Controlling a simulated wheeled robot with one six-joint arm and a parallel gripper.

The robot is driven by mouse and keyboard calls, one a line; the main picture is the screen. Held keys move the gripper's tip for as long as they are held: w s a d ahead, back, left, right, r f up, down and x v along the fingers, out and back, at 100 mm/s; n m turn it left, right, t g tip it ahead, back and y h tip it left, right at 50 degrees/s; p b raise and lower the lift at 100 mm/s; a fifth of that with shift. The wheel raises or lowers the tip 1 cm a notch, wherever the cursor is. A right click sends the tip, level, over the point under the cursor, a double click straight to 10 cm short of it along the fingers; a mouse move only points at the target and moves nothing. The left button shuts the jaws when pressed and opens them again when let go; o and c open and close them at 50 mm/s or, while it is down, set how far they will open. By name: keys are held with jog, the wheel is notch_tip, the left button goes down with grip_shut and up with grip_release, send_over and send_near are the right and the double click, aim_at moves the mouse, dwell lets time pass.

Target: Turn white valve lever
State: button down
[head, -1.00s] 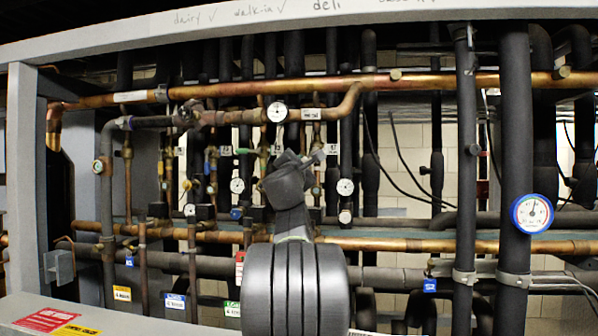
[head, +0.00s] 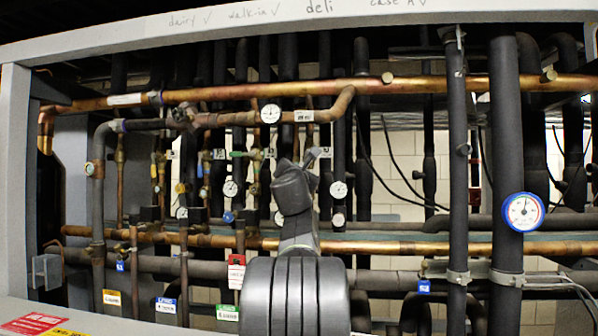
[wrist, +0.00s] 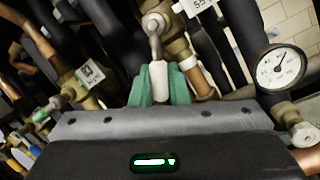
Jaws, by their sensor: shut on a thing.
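The white valve lever (wrist: 158,80) hangs down from a brass valve (wrist: 160,25) in the wrist view. My gripper (wrist: 160,88) has green fingers on both sides of the lever and is shut on it. The lever's lower end is hidden by the gripper body. In the head view my gripper (head: 314,158) is small and partly hidden behind my arm, in front of the pipes. The lever cannot be made out there.
A white dial gauge (wrist: 282,67) is close to the right of my gripper. A tagged brass valve (wrist: 73,88) is at its left. A copper pipe (head: 420,86) and dark vertical pipes (head: 507,150) surround the work area. A blue-rimmed gauge (head: 523,211) is at the right.

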jog(key=c, duration=1.4)
grip_release()
jog(key=shift+c, duration=0.2)
